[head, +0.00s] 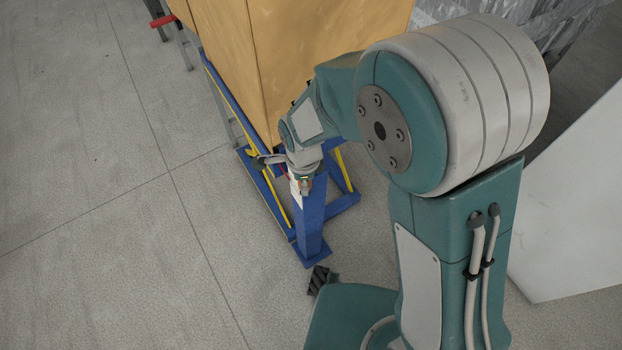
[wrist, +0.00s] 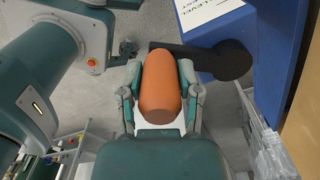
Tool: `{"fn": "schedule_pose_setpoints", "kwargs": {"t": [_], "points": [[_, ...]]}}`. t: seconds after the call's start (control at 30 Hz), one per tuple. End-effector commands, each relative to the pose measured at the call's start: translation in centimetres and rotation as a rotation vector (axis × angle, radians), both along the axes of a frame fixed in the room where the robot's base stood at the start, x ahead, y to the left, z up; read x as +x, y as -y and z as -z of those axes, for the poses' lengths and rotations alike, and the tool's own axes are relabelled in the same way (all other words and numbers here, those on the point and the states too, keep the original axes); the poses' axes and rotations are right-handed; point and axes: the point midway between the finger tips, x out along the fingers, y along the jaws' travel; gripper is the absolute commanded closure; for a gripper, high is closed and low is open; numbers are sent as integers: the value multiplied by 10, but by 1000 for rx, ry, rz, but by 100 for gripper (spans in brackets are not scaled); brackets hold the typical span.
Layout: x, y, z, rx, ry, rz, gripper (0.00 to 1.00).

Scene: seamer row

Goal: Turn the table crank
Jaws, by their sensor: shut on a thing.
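The crank's orange handle (wrist: 161,88) fills the middle of the wrist view. My gripper (wrist: 160,70) has a finger on each side of it and is shut on it. A dark crank arm (wrist: 200,58) runs from behind the handle to a round dark hub on a blue post (wrist: 268,45) at the right. The post carries a white label. In the head view, the blue lift table (head: 311,225) stands below the wooden box, and my arm reaches down to its near end. The handle is hard to make out there.
A large tan box (head: 290,45) sits on the lift table, close beside my wrist. A red bar (head: 163,20) shows at the upper left. A white panel (head: 575,205) stands at the right. The floor at the left is clear.

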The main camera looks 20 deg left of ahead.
Motion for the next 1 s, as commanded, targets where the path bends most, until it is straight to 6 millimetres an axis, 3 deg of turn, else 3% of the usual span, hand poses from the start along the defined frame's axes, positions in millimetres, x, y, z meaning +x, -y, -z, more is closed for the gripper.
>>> {"fn": "schedule_pose_setpoints", "kwargs": {"t": [0.33, 0.8, 0.83, 0.87, 0.9, 1.0], "points": [[-2, -8, 1, -2, -1, 107, 100], [-1, -9, 1, -1, 0, 119, 100], [-1, -9, 1, -1, 0, 119, 42], [-1, -9, 1, -1, 0, 119, 28], [-1, -9, 1, 0, 0, 119, 21], [-1, -9, 0, 0, 0, 119, 21]]}}
